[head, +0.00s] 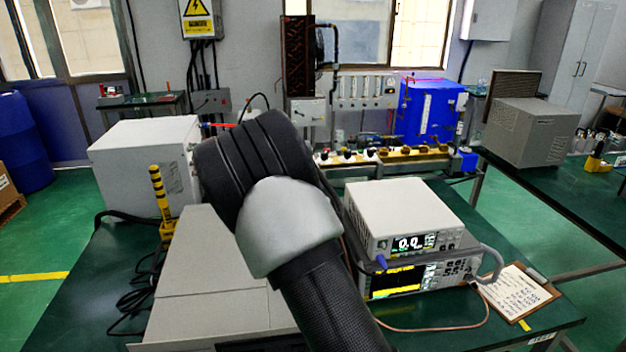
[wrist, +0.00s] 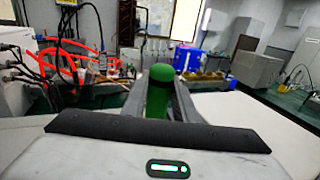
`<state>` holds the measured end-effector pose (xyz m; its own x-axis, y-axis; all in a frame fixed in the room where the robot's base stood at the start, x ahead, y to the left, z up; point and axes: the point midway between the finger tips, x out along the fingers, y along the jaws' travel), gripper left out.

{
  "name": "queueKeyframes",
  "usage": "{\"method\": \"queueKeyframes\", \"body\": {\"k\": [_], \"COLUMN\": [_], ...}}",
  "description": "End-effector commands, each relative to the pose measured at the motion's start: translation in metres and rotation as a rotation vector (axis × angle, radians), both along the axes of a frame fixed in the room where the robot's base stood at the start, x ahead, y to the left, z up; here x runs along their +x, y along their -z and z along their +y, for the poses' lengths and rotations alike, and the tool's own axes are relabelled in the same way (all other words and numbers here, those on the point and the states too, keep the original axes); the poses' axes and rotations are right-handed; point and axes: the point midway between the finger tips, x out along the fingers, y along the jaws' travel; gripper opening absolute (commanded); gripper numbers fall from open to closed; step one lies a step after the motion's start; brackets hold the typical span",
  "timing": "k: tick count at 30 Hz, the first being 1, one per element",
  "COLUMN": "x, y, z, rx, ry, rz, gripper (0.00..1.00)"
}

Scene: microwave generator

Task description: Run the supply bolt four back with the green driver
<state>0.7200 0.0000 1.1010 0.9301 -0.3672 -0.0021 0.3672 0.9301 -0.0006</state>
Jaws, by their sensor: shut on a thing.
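The green driver (wrist: 161,76) stands between the two fingers of my gripper (wrist: 160,98) in the wrist view. My gripper is shut on the driver. In the head view my arm covers the middle of the picture, and the gripper and driver are hidden behind it. No supply bolt can be made out in either view, so I cannot tell where bolt four is or whether the driver touches it.
A light grey cabinet (head: 217,290) lies under my arm on the green bench. A white instrument with a lit display (head: 400,218) is stacked on another (head: 425,277). A white box (head: 146,165), yellow-black post (head: 160,200) and clipboard (head: 517,293) are nearby. Red cables (wrist: 70,62) hang left.

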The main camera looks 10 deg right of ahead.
Motion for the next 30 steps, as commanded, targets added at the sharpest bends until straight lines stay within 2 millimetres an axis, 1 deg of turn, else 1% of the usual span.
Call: {"method": "queueKeyframes", "body": {"k": [30], "x": [-0.0006], "y": [0.0074], "z": [-0.0002], "rx": [0.0], "ry": [0.0], "rz": [0.006], "gripper": [0.0]}}
